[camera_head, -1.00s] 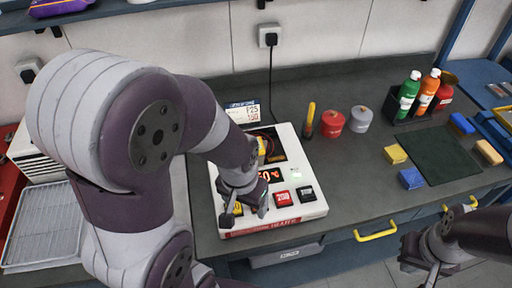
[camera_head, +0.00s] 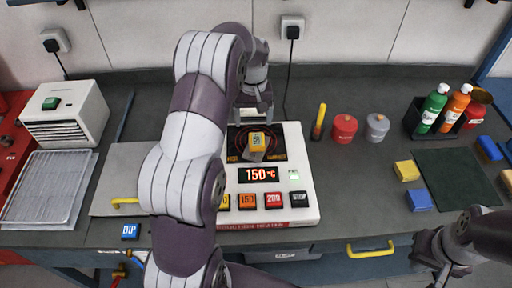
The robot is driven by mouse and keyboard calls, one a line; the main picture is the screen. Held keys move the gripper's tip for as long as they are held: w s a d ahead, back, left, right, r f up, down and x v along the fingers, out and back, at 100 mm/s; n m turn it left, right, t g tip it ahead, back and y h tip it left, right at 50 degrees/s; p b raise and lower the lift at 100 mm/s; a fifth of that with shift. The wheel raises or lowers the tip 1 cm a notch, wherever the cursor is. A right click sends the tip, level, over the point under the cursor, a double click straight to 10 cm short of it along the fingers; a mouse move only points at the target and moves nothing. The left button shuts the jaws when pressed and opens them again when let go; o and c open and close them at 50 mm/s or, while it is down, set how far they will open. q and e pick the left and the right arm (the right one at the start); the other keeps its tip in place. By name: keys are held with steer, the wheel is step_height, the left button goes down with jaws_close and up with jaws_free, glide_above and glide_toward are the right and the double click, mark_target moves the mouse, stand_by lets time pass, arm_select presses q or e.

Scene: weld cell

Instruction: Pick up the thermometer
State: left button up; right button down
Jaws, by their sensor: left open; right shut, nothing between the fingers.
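A white induction heater (camera_head: 308,172) stands on the bench, its red display reading 150 °C. A small yellow and grey device (camera_head: 257,142) sits on the heater's dark top; it may be the thermometer, but it is too small to be sure. My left gripper (camera_head: 254,116) is open, just above and behind this device, with a dark ring (camera_head: 272,138) partly visible around it. The arm hides the heater's left side. My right gripper (camera_head: 432,274) is shut and empty at the lower right, in front of the bench edge.
A yellow-topped stick (camera_head: 319,121), a red pot (camera_head: 344,128) and a grey pot (camera_head: 377,127) stand right of the heater. Green (camera_head: 431,109) and orange (camera_head: 455,108) bottles stand in a black holder. Yellow (camera_head: 407,171) and blue (camera_head: 418,200) blocks lie near a dark mat (camera_head: 455,178).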

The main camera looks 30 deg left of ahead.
arm_select(q)
glide_above(257, 139)
steer(key=f, duration=0.2)
steer(key=w+f, duration=0.1)
steer(key=f, duration=0.1)
steer(key=shift+f+p, duration=0.15)
steer(key=shift+p, duration=0.15)
steer(key=f, duration=0.2)
steer(key=s+f+p, duration=0.1)
steer(key=shift+s+f, duration=0.2)
steer(key=shift+f, duration=0.2)
steer(key=shift+a+f, duration=0.1)
steer(key=shift+f, duration=0.15)
steer(key=shift+w, duration=0.2)
steer(key=shift+f, duration=0.1)
steer(key=shift+c, duration=0.3)
steer(key=c, duration=1.2)
steer(key=shift+c, duration=0.2)
arm_select(e)
steer(key=shift+w+d, duration=0.2)
steer(key=shift+w, duration=0.3)
